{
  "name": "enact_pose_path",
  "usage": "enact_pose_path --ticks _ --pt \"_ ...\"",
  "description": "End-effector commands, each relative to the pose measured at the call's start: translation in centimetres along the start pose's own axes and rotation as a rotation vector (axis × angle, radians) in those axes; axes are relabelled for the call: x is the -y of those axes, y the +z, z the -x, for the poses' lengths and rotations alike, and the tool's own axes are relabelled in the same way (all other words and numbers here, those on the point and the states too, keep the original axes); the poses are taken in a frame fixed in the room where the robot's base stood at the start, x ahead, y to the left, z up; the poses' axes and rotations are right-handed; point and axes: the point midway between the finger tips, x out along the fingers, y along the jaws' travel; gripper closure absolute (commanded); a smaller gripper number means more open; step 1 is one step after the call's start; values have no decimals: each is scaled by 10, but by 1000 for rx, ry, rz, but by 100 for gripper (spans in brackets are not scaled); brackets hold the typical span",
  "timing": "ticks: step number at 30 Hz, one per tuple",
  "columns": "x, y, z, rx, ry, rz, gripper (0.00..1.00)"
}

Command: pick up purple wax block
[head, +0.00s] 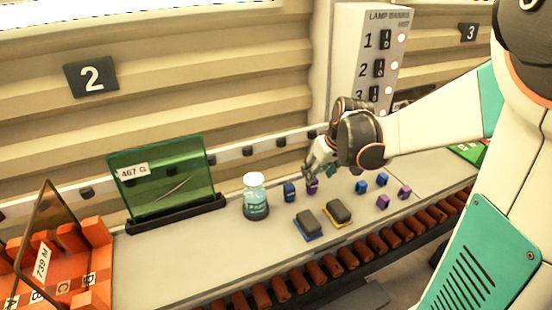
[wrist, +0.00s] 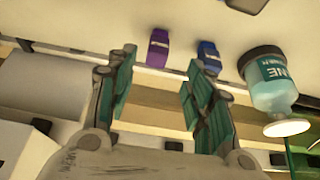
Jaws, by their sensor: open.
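A small purple wax block (head: 312,187) stands on the grey bench in the head view, beside a blue block (head: 290,190). My gripper (head: 312,172) is just above and beside this purple block and partly covers it. In the wrist view my gripper (wrist: 163,62) is open, with teal finger pads apart. The purple block (wrist: 158,48) appears in the gap between the fingertips, closer to the left finger. The blue block (wrist: 208,55) appears by the right fingertip. Contact cannot be told. Two more purple blocks (head: 383,202) (head: 404,192) lie farther right.
A teal bottle (head: 256,196) stands left of the blocks; it also shows in the wrist view (wrist: 270,83). Two dark sponge-like pads (head: 308,223) lie in front. More blue blocks (head: 361,187) lie right. A green panel (head: 162,183) stands left. Rollers (head: 300,280) line the front edge.

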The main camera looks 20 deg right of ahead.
Motion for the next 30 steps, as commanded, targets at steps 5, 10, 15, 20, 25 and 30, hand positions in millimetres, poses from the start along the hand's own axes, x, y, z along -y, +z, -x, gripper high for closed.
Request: enact_pose_path --ticks 5,10,15,20,25,30 --pt "0 0 -20 0 0 2 52" --pt "0 0 -27 0 0 2 52" --pt "-3 -2 -44 0 0 2 52" --pt "-4 -4 -64 -1 0 2 52" --pt "-4 -4 -75 -1 0 2 52" --pt "-4 -4 -76 -1 0 2 52"
